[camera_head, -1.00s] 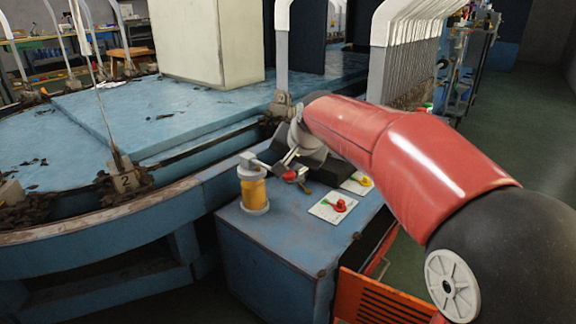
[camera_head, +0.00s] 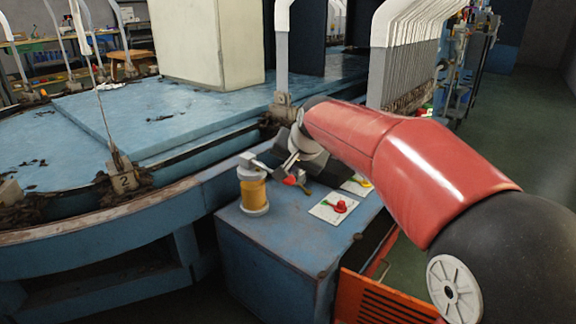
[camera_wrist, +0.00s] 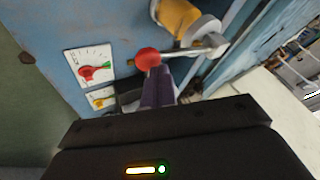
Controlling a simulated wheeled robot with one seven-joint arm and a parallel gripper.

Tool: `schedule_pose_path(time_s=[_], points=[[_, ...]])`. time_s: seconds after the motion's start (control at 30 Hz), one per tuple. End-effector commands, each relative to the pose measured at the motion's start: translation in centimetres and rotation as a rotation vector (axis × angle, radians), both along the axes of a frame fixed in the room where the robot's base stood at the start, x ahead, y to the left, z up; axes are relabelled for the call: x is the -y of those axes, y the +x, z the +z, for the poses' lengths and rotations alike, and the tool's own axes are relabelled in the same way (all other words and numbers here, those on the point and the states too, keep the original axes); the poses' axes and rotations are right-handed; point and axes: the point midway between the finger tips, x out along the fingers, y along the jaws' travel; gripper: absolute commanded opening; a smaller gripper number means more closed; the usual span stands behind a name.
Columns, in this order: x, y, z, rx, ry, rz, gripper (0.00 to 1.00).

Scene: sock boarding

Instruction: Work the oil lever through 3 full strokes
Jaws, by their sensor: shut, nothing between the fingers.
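The oil lever (camera_wrist: 190,50) is a light metal arm with a red ball knob (camera_wrist: 148,58) at its end. It comes from the amber oil reservoir (camera_head: 254,193) with a grey cap, which stands upright on the blue cabinet; the reservoir also shows in the wrist view (camera_wrist: 176,17). In the head view the red knob (camera_head: 291,180) is low beside the reservoir. My gripper (camera_wrist: 157,76) is shut and empty, its fingertips right at the knob, apparently against it. Exact contact cannot be told. In the head view my wrist partly hides the area behind the knob.
Two white dial plates with a red knob (camera_head: 341,205) and a yellow knob (camera_head: 364,181) lie on the blue cabinet top (camera_head: 275,235). The large blue round table (camera_head: 180,115) is behind. An orange slatted panel (camera_head: 385,300) stands in front.

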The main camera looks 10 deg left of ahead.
Motion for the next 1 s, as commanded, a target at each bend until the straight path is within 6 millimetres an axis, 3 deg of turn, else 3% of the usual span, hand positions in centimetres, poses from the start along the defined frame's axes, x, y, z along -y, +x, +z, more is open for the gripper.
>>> schedule_pose_path(time_s=[1.0], points=[[0.2, -0.1, -1.2, -0.001, -0.001, 0.0, 0.0]])
